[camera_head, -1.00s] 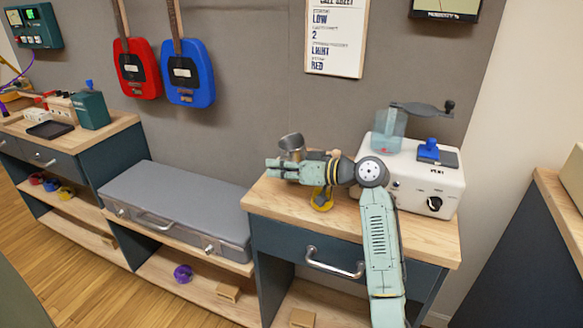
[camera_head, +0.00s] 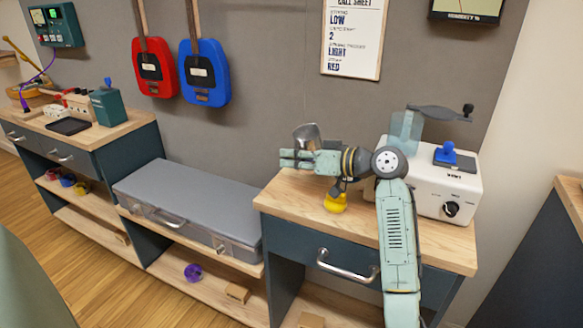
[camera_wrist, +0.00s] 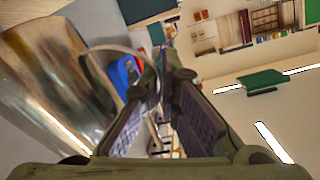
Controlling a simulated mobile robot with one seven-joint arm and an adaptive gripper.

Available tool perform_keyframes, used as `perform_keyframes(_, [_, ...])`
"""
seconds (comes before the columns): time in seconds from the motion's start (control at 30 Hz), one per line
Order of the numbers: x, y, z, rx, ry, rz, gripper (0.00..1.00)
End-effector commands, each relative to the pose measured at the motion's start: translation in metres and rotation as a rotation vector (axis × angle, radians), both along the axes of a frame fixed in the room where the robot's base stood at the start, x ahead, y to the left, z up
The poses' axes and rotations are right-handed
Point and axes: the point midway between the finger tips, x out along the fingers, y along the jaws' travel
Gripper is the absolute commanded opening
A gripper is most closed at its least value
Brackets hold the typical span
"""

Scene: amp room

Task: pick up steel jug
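The steel jug (camera_head: 307,138) is a shiny metal vessel, tilted, just behind my gripper's fingers over the wooden cabinet top. It fills the left of the wrist view (camera_wrist: 55,85), with its curved handle reaching towards the fingertips. My gripper (camera_head: 287,158) points left above the cabinet top. In the wrist view my gripper's fingers (camera_wrist: 168,78) lean inward around the handle, with a narrow gap between them. The exact contact on the handle is partly hidden by the fingers. The jug's base is hidden behind the fingers in the head view.
A white machine (camera_head: 436,185) with a crank and blue knob stands close on the right. A yellow object (camera_head: 335,203) sits below my wrist. The cabinet top (camera_head: 285,205) is bare at its front left. A grey case (camera_head: 190,205) lies lower left.

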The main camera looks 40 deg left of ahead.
Motion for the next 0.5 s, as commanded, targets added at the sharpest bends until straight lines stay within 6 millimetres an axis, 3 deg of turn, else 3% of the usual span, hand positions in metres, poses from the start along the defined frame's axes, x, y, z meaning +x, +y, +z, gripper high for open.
perform_keyframes(0.07, [0.0, 0.0, 0.008, 0.003, -0.005, 0.0, 0.0])
perform_keyframes(0.5, [-0.05, -0.029, 0.01, 0.002, -0.005, -0.001, 0.0])
